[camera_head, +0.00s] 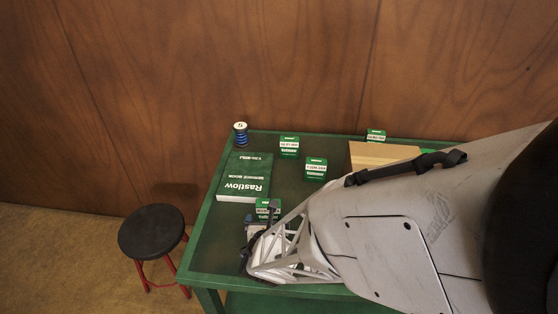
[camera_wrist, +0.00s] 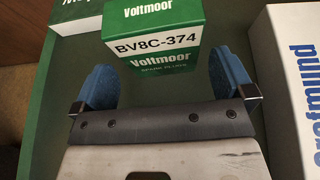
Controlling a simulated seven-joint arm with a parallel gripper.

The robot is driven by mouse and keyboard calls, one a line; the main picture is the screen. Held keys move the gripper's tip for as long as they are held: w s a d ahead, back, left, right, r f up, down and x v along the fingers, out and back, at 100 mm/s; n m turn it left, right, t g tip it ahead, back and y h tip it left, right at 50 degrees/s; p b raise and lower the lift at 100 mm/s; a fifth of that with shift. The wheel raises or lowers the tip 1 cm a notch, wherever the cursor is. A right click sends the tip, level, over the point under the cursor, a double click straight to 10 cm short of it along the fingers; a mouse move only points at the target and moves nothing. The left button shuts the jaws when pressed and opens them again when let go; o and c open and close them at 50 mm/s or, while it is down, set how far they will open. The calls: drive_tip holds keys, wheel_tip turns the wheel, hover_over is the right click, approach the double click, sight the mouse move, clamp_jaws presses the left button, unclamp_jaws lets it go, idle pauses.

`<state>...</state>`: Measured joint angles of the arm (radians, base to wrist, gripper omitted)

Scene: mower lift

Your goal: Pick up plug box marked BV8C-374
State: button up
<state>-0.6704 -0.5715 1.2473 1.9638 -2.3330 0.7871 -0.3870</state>
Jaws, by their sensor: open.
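The plug box marked BV8C-374 (camera_wrist: 154,45) is a green and white "Voltmoor" box. In the wrist view it stands at the top centre, its label readable, just beyond and between the fingertips. My gripper (camera_wrist: 170,82) is open, with one blue-padded finger to the left of the box and one to the right. I cannot tell whether either finger touches it. In the head view a green and white box (camera_head: 267,207) stands at my gripper (camera_head: 258,232), partly hidden by it and the arm.
The green table (camera_head: 208,262) also holds a "Rastlow" service book (camera_head: 243,178), a blue spool-like item (camera_head: 240,135), similar small boxes (camera_head: 289,147), (camera_head: 315,168) and (camera_head: 376,136), and a cardboard-coloured box (camera_head: 383,153). A white box (camera_wrist: 288,75) stands right of my gripper. A black stool (camera_head: 152,232) stands left.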

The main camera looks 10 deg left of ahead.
drive_tip(key=shift+x, duration=2.25)
drive_tip(key=shift+d, duration=0.1)
drive_tip(key=c, duration=1)
drive_tip(key=shift+o, duration=0.2)
drive_tip(key=shift+r, duration=4.95)
